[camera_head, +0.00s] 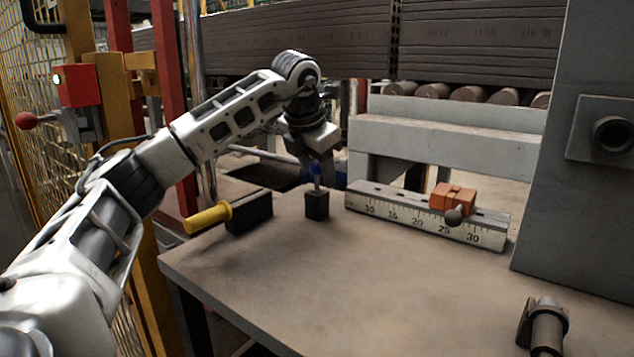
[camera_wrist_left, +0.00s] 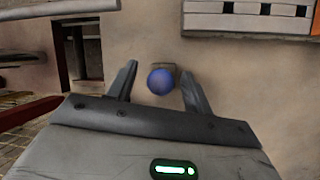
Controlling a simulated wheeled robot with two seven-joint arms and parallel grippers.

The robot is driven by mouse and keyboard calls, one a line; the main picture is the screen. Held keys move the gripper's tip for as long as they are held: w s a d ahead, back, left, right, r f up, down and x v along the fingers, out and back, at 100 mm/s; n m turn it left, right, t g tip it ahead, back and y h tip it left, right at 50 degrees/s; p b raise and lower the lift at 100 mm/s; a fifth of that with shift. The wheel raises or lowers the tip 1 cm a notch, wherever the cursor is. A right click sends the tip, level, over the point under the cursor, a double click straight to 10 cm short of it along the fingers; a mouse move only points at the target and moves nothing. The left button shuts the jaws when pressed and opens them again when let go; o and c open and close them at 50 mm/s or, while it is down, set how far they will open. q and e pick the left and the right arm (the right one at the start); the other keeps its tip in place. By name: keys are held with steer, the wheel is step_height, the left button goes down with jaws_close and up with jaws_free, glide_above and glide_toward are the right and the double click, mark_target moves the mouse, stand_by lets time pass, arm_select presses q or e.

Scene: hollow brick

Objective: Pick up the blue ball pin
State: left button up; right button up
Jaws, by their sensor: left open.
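The blue ball pin (camera_head: 316,169) stands upright in a small dark block (camera_head: 317,207) near the back edge of the table. My left gripper (camera_head: 320,174) comes down from above, with its fingers around the level of the ball. The pin's shaft is hidden behind the ball there. My right gripper is not in view.
A ruler bar (camera_head: 385,206) with an orange brick piece (camera_head: 452,197) lies to the right. A dark metal part (camera_head: 546,326) is at front right. The table's front middle is clear.

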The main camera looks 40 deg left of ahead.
arm_select(q)
steer(key=shift+c, duration=0.3)
jaws_close()
steer(key=shift+r, duration=0.1)
